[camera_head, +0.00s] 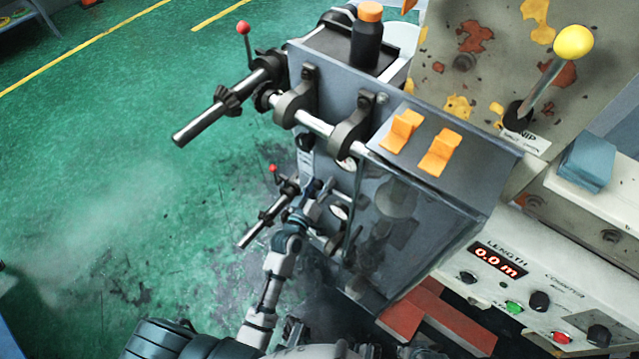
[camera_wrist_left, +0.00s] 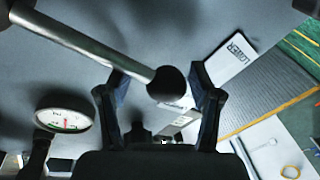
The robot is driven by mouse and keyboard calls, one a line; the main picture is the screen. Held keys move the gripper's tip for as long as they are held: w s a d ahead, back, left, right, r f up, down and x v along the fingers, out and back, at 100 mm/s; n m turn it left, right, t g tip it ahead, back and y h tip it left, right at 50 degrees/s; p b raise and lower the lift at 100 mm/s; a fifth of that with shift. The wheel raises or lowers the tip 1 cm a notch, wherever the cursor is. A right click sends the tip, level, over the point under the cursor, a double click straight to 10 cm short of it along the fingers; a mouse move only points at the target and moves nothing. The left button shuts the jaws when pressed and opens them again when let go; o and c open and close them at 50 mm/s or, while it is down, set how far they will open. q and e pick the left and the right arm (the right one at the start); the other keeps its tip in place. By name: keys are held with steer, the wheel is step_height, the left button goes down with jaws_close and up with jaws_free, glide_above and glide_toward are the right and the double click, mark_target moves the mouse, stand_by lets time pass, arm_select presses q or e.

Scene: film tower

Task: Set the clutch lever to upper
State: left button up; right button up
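The clutch lever appears to be the metal rod with a dark round knob (camera_wrist_left: 168,84) in the left wrist view. Its rod comes in from the upper left. My left gripper (camera_wrist_left: 158,88) is open, one finger on each side of the knob, with visible gaps between. A white plate reading LOWER (camera_wrist_left: 231,62) lies to the right of the knob; another label is partly hidden behind the knob. In the head view my left gripper (camera_head: 308,182) is at the machine's left side, below the shaft; the lever is hard to make out there. My right gripper is not in view.
The grey machine housing (camera_head: 335,75) carries a horizontal shaft and red-knobbed handles (camera_head: 244,28). A yellow-knobbed lever (camera_head: 573,43) marked NIP is at right. A round gauge (camera_wrist_left: 64,118) is nearby. Green floor at left is open.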

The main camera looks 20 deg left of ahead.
arm_select(q)
steer(key=shift+d, duration=0.25)
steer(key=c, duration=0.8)
jaws_close()
steer(key=shift+a+f, duration=0.2)
steer(key=shift+a, duration=0.45)
steer(key=shift+d, duration=0.1)
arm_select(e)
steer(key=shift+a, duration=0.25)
arm_select(q)
steer(key=shift+d, duration=0.25)
steer(key=shift+r, duration=0.1)
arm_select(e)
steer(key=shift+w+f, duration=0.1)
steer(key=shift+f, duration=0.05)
